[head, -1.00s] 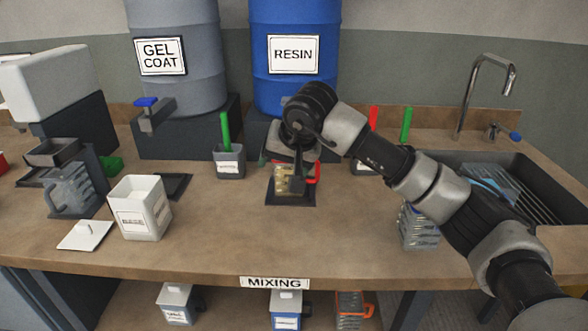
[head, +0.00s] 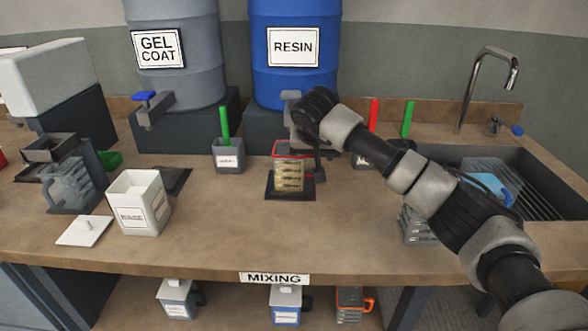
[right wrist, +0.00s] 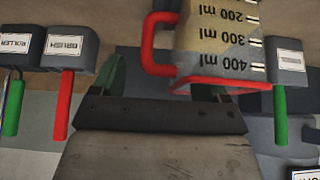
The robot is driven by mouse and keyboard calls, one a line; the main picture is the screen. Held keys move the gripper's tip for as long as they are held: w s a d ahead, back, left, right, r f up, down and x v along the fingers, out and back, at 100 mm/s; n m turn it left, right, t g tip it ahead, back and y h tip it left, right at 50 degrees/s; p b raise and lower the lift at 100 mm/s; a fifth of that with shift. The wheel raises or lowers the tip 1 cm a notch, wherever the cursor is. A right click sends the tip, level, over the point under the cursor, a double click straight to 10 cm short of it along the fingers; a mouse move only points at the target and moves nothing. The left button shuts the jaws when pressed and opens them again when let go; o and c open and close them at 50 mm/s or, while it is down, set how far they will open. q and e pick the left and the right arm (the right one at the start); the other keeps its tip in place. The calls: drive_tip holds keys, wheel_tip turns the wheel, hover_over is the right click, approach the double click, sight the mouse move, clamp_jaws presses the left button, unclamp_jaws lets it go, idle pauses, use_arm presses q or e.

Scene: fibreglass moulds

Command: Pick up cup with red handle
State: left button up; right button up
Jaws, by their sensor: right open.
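The cup with the red handle (head: 289,177) stands upright on a dark square pad (head: 275,195) in the middle of the counter. It is clear-sided with a red rim and yellowish contents. In the right wrist view the cup (right wrist: 225,35) appears upside down with ml marks, and its red handle (right wrist: 148,48) lies between the lines of my fingers. My right gripper (head: 316,160) is at the cup's right side, near the handle. In the right wrist view the right gripper (right wrist: 163,75) is open, with nothing gripped. I cannot tell whether a finger touches the cup. My left gripper is out of view.
A grey holder (head: 229,160) with a green handle stands left of the cup. A white container (head: 138,203) and its lid (head: 84,230) are farther left. Behind stands the blue resin drum (head: 295,85). A sink (head: 545,190) is at the right. The front counter is clear.

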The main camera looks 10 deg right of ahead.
drive_tip(key=shift+w+d+f, duration=0.1)
drive_tip(key=shift+w+f, duration=0.15)
drive_tip(key=shift+f, duration=0.15)
drive_tip(key=shift+r, duration=0.1)
drive_tip(key=c, duration=1.3)
